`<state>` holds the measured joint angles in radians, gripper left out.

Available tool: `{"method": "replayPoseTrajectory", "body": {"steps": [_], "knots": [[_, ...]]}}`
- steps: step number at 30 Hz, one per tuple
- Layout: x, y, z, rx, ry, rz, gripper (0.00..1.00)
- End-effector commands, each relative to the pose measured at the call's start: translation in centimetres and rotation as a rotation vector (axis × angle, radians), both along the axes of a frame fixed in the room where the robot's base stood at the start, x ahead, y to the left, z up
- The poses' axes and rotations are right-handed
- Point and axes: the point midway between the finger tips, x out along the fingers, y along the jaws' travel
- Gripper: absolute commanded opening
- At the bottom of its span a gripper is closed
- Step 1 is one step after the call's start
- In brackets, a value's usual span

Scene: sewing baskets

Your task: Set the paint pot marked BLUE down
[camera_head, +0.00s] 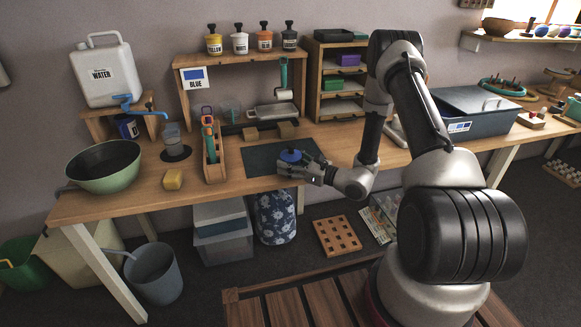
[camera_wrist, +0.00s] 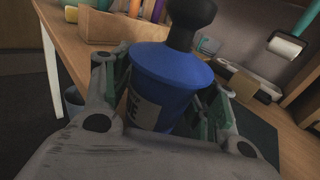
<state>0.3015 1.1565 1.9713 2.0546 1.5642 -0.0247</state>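The blue paint pot (camera_head: 291,155) has a blue lid and a black knob. In the wrist view the pot (camera_wrist: 168,88) stands between the fingers of my gripper (camera_wrist: 166,112), with part of a pale label ending in E showing. The finger pads lie against both its sides, so my gripper (camera_head: 304,170) looks shut on it. In the head view the pot is over the dark mat (camera_head: 258,163) on the wooden bench. My fingers hide its lower part, so I cannot tell whether its base touches the mat.
A wooden shelf (camera_head: 226,61) with a BLUE card (camera_head: 196,78) stands behind, several paint pots on top. A wooden tool holder (camera_head: 214,172) stands left of the mat, with a yellow sponge (camera_head: 173,179) and green bowl (camera_head: 104,176) beyond. The mat's left part is clear.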

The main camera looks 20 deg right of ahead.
Motion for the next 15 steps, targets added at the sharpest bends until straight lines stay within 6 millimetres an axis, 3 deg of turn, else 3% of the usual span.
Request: {"method": "replayPoseTrajectory", "body": {"steps": [1, 4, 6, 15], "knots": [[0.00, -0.01, 0.00, 0.000, 0.000, 0.000, 0.41], [0.00, -0.01, 0.00, 0.000, 0.000, 0.000, 0.23], [0.01, -0.02, 0.02, 0.000, 0.000, 0.000, 0.17], [0.00, -0.02, 0.15, 0.000, -0.001, 0.000, 0.16]]}}
